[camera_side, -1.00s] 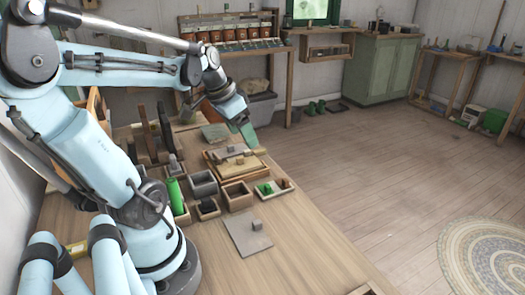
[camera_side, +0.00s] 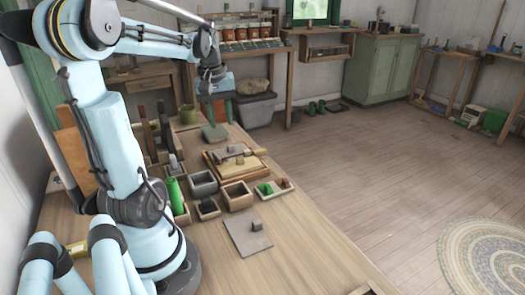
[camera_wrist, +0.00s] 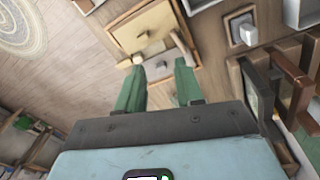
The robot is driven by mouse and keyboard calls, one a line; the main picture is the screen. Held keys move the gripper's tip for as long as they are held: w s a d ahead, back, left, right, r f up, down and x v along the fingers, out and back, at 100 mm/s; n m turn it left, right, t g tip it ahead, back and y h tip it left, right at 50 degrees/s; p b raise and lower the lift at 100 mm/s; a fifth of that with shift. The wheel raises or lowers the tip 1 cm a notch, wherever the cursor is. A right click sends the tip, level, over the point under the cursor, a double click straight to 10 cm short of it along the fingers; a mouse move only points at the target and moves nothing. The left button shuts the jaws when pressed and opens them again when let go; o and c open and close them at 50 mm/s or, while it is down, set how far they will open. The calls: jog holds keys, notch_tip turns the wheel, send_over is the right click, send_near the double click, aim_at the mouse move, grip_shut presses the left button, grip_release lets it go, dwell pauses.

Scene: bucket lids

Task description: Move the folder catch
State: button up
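A tan folder-like board (camera_side: 245,168) lies on the wooden table; it also shows in the wrist view (camera_wrist: 142,27). A grey piece (camera_side: 235,151) with a small raised block lies on it, and I cannot tell for sure that this is the catch. In the wrist view the grey piece (camera_wrist: 154,47) lies across the board beyond my fingertips. My gripper (camera_side: 219,112) hangs above the far part of the table, behind the board. Its two green fingers (camera_wrist: 158,72) are apart with nothing between them.
A grey plate (camera_side: 247,236) with a small block lies nearer the front. Small open boxes (camera_side: 203,183) and a green cylinder (camera_side: 174,191) stand left of the board. Upright dark panels (camera_side: 147,140) stand farther left. The table's front is mostly clear.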

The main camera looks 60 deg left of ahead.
aim_at(217, 155)
jog(key=shift+s+a+f+n+g, duration=0.2)
jog(key=shift+a+f+n, duration=0.45)
jog(key=shift+f, duration=1.35)
jog(key=shift+s+a+f+n+g, duration=0.25)
jog(key=shift+f+n, duration=0.7)
jog(key=shift+f, duration=1.05)
jog(key=shift+s+a+f+n+g, duration=0.2)
jog(key=shift+a+f+n, duration=0.45)
jog(key=shift+f, duration=1.35)
jog(key=shift+d, duration=0.2)
jog(key=shift+c, duration=0.4)
grip_shut()
